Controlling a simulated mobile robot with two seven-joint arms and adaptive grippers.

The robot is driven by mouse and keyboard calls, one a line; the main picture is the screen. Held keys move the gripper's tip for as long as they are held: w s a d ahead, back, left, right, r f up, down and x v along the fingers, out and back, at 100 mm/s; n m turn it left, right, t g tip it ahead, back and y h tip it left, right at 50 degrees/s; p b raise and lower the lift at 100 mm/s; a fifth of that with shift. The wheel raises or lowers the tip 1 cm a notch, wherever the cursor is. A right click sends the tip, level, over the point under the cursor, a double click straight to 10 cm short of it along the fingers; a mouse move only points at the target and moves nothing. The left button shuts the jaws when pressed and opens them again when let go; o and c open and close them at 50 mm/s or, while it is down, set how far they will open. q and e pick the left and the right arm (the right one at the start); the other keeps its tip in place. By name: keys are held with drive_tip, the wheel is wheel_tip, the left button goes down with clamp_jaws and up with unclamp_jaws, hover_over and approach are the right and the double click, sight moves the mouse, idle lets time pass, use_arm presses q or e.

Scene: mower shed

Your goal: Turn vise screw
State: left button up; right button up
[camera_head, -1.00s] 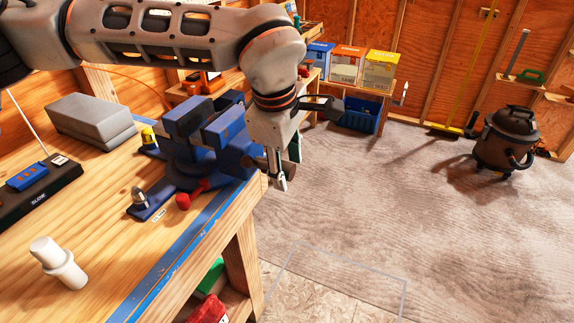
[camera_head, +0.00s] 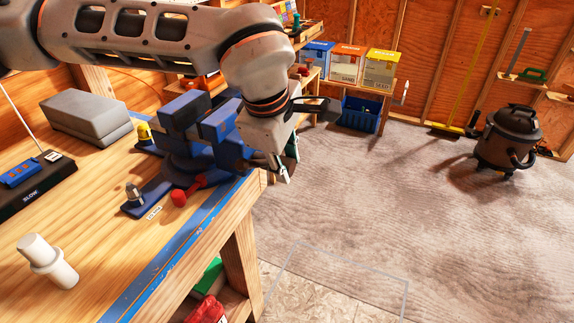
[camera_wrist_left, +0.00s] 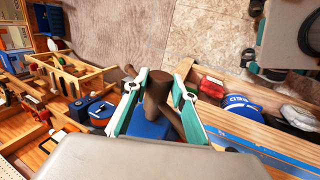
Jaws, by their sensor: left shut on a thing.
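The blue vise (camera_head: 182,120) is mounted on the near edge of the wooden workbench, its jaws upright. My left gripper (camera_head: 283,173) is at the vise's front end, just past the bench edge, and covers most of the screw end in the head view. In the left wrist view my left gripper (camera_wrist_left: 160,82) has its two teal-edged fingers on either side of the brown vise screw head (camera_wrist_left: 155,92), and it is shut on it. A brown bar shows slanting beside the screw head. My right gripper is not in view.
On the bench are a white plastic fitting (camera_head: 48,262), a grey block (camera_head: 86,117), a red-knobbed part (camera_head: 180,197) by the vise and a dark tray (camera_head: 30,185). A shop vacuum (camera_head: 507,137) stands far right. The floor between is clear.

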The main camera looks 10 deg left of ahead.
use_arm(q)
drive_tip(key=shift+s+f+t+h+b, duration=0.1)
drive_tip(key=shift+f+t+h+b, duration=0.35)
drive_tip(key=shift+b, duration=0.6)
drive_tip(key=t+b, duration=0.2)
drive_tip(key=b, duration=0.1)
drive_tip(key=shift+s+f, duration=0.1)
drive_tip(key=shift+f, duration=0.05)
drive_tip(key=shift+a+t+h+b, duration=0.1)
drive_tip(key=shift+t+h+b, duration=0.25)
drive_tip(key=shift+t+b, duration=0.4)
drive_tip(key=shift+s+r+t+b, duration=0.1)
drive_tip(key=shift+r+t+b, duration=0.25)
drive_tip(key=shift+t+b, duration=0.2)
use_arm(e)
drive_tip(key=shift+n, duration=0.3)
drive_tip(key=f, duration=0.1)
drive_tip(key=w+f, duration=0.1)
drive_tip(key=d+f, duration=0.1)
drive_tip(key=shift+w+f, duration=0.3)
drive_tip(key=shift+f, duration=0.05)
use_arm(q)
drive_tip(key=o, duration=1.1)
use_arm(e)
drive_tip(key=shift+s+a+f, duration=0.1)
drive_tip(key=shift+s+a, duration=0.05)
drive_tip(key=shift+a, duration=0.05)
